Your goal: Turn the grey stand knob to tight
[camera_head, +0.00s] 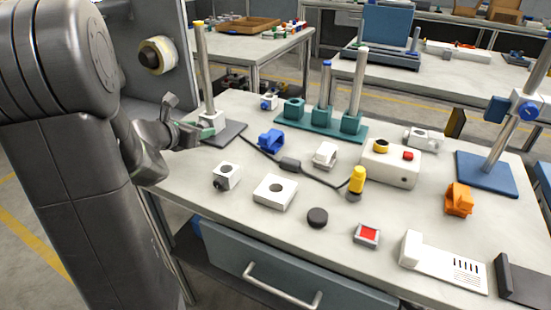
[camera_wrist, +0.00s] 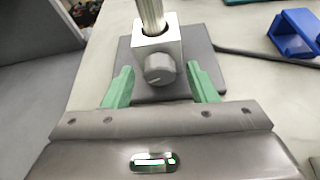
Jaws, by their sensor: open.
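The grey stand has a dark grey base plate (camera_head: 232,132), a pale clamp block (camera_wrist: 172,37) and an upright metal post (camera_head: 204,75) with a yellow top. Its round grey knob (camera_wrist: 160,69) faces me in the wrist view, with a short light mark low on its face. My gripper (camera_wrist: 160,76) is open, with one green finger on each side of the knob. Clear gaps show between the fingers and the knob. In the head view my gripper (camera_head: 199,132) is at the stand's near left, and the knob is hidden there.
A blue clamp (camera_head: 271,140) and a dark cable lie right of the stand. A green base with posts (camera_head: 320,121) stands behind. White blocks (camera_head: 227,176) are in front. A grey panel with a roll (camera_head: 156,55) rises at the left.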

